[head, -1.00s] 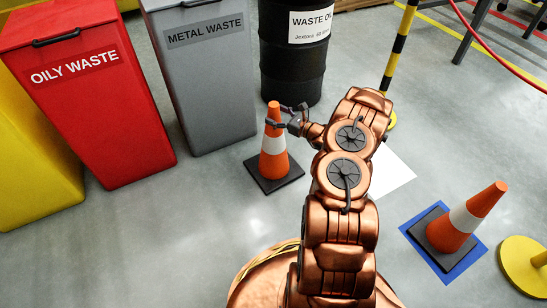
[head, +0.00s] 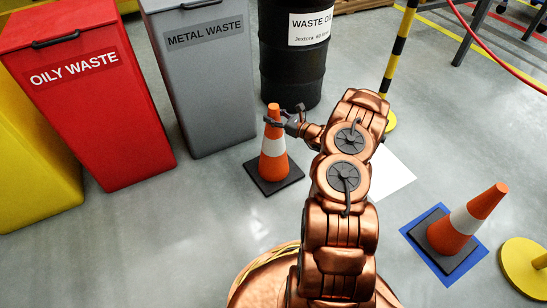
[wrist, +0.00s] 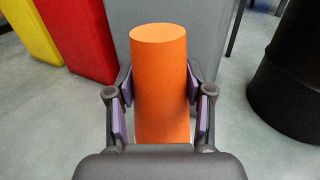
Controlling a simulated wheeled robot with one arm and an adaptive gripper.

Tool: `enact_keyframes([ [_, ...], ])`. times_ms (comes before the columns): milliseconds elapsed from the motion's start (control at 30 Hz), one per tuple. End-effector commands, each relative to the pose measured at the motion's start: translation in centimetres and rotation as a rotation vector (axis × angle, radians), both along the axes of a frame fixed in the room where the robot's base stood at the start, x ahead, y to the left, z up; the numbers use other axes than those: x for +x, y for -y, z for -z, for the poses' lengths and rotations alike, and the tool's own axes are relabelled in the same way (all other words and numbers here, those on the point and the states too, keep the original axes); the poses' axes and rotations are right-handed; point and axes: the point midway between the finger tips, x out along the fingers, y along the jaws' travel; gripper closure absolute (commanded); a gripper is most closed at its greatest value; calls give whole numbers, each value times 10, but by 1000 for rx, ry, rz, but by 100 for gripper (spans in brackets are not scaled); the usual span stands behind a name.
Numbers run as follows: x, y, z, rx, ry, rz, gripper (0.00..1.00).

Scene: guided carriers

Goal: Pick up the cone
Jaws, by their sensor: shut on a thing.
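An orange and white cone (head: 273,158) with a dark square base stands upright on the floor, in front of the grey bin. My gripper (head: 275,121) is shut on the upper part of this cone. In the wrist view the orange cone (wrist: 160,85) stands between the two fingers, with the purple pads of my gripper (wrist: 160,117) against its sides. The cone's base seems to rest on the floor. A second cone (head: 465,219) stands on a blue square (head: 441,270) at the right, away from my gripper.
A red bin (head: 100,120), a grey bin (head: 205,95) and a black drum (head: 292,70) stand behind the held cone. A white square (head: 392,175) lies on the floor to the right. A yellow-and-black post (head: 400,45) and a yellow round base (head: 522,265) stand at the right.

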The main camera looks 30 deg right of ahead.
Motion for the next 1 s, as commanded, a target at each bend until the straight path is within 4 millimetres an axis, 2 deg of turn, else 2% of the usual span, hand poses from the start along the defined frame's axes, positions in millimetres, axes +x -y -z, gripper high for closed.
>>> enact_keyframes([
  [33, 0, -1, 0, 0, 0, -1, 87],
  [167, 0, -1, 0, 0, 0, -1, 100],
  [633, 0, -1, -3, 0, 1, -2, 100],
  [1000, 0, 0, -29, 0, 2, -1, 100],
])
